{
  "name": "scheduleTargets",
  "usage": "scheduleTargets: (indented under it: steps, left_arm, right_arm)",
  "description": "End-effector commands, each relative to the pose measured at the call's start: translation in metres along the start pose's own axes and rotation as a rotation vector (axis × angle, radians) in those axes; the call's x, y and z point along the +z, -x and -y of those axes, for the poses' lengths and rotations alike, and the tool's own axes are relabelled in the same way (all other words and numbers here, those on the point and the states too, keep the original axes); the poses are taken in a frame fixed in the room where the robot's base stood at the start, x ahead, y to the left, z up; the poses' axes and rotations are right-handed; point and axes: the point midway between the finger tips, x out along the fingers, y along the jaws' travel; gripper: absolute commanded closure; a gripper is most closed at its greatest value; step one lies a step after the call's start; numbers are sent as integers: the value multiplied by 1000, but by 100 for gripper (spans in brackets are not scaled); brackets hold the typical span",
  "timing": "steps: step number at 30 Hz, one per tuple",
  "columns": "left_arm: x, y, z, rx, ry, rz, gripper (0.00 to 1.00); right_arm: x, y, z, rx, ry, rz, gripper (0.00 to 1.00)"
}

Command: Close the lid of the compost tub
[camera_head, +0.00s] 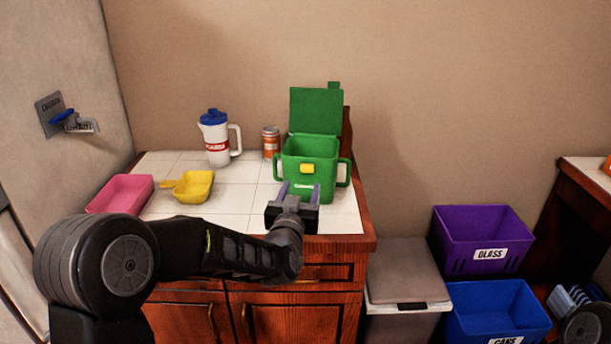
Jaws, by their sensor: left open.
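The green compost tub (325,185) stands at the right end of the tiled counter, with handles on its sides and a yellow latch (307,168) on its front. Its green lid (315,110) is open and stands upright at the back of the tub. My left gripper (300,192) is open just in front of the tub, low at its front wall, its fingers pointing toward it. Whether the fingers touch the tub I cannot tell. Part of another gripper, my right one (575,300), shows at the lower right edge, apart from the tub.
A white jug with a blue lid (217,140), an orange can (271,142), a yellow scoop (190,187) and a pink tub (121,194) stand on the counter (233,196). A purple crate (470,240), a blue crate (490,312) and a grey bin (405,275) are at the right.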

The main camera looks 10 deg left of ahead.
Motion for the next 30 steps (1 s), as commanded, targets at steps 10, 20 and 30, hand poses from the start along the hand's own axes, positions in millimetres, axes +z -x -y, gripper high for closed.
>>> scheduleTargets:
  steps: [10,20,30]
  left_arm:
    - [-1,-52,0,0,-1,1,45]
    - [0,-69,0,1,0,1,45]
    - [0,-69,0,1,0,1,62]
  right_arm:
    - [0,11,4,0,-1,0,45]
    - [0,13,5,0,-1,0,45]
    - [0,13,5,0,-1,0,45]
